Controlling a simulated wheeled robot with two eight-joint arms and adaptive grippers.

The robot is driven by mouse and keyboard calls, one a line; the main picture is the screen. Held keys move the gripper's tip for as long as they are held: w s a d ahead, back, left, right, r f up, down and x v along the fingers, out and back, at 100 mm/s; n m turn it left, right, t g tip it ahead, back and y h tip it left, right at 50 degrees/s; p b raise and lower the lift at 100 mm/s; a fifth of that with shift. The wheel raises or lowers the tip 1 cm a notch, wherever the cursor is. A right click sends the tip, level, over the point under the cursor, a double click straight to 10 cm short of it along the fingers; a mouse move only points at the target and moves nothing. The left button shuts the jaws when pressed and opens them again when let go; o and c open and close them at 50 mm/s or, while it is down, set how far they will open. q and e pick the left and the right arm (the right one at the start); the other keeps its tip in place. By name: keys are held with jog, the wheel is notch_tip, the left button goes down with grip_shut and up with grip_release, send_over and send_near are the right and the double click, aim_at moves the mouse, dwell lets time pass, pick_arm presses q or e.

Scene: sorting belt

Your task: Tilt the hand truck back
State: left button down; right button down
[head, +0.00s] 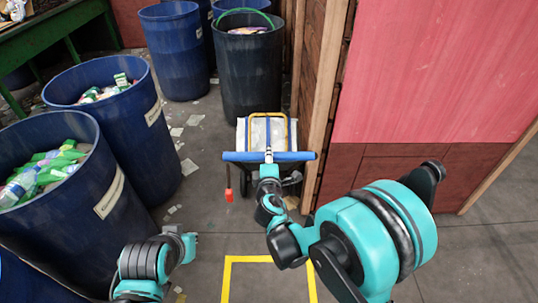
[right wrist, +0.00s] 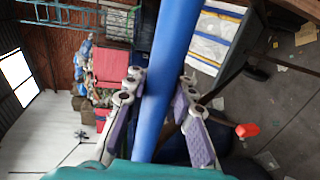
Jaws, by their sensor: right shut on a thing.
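The hand truck stands on the floor ahead, in the upper middle of the head view. Its blue handle bar (head: 240,156) runs crosswise, with a yellow tube frame (head: 286,130) and a pale load behind it. A dark wheel shows below the bar on the right. My right gripper (head: 268,157) is at the middle of the bar. In the right wrist view my right gripper (right wrist: 157,95) is shut around the blue bar (right wrist: 172,45), one finger on each side. My left gripper (head: 184,243) is low at the left, apart from the truck; its fingers are unclear.
Blue barrels with bottles and cartons (head: 58,205) line the left side. A dark barrel (head: 250,85) stands just behind the truck. A wooden post (head: 322,100) and pink wall are close on its right. A red-orange tag (head: 229,194) hangs beside it. Floor with yellow tape (head: 228,280) is open in front.

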jog(key=shift+w+d+f, duration=0.1)
jog(key=shift+w+f, duration=0.05)
jog(key=shift+f, duration=0.2)
jog(key=c, duration=1.6)
grip_release()
jog(key=o, duration=0.3)
jog(key=shift+w+f, duration=0.25)
jog(key=shift+w, duration=0.15)
jog(key=shift+o, duration=0.2)
jog(key=s+r, duration=0.2)
jog(key=s, duration=1)
jog(key=shift+a+r, duration=0.3)
